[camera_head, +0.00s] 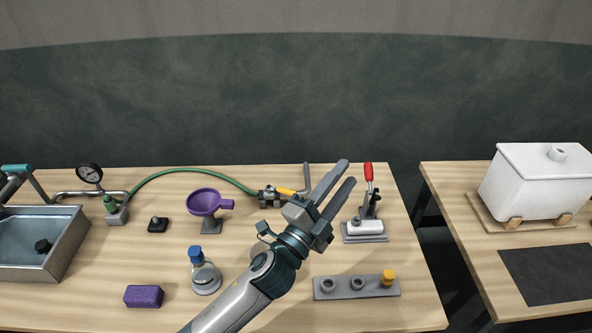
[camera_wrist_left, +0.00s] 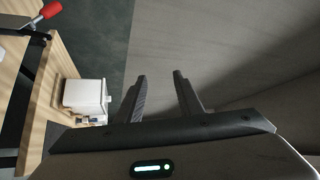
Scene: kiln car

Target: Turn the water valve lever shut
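The water valve (camera_head: 268,197) sits at the back middle of the bench, between the end of the green hose and a grey pipe. Its yellow lever (camera_head: 286,191) points right, roughly in line with the pipe. My left gripper (camera_head: 346,174) is in front of and to the right of the valve in the head view, empty, its two fingers apart. The left wrist view also shows the fingers (camera_wrist_left: 160,92) spread with nothing between them. The gripper appears apart from the lever. The valve is not visible in the wrist view. My right gripper is out of view.
A red-handled clamp (camera_head: 369,182) stands right of the gripper. A purple funnel (camera_head: 204,203), a blue-capped flask (camera_head: 205,277) and a grey block with a yellow knob (camera_head: 357,288) stand nearby. The green hose (camera_head: 190,170) arches behind. A white box (camera_head: 540,185) is on the right bench.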

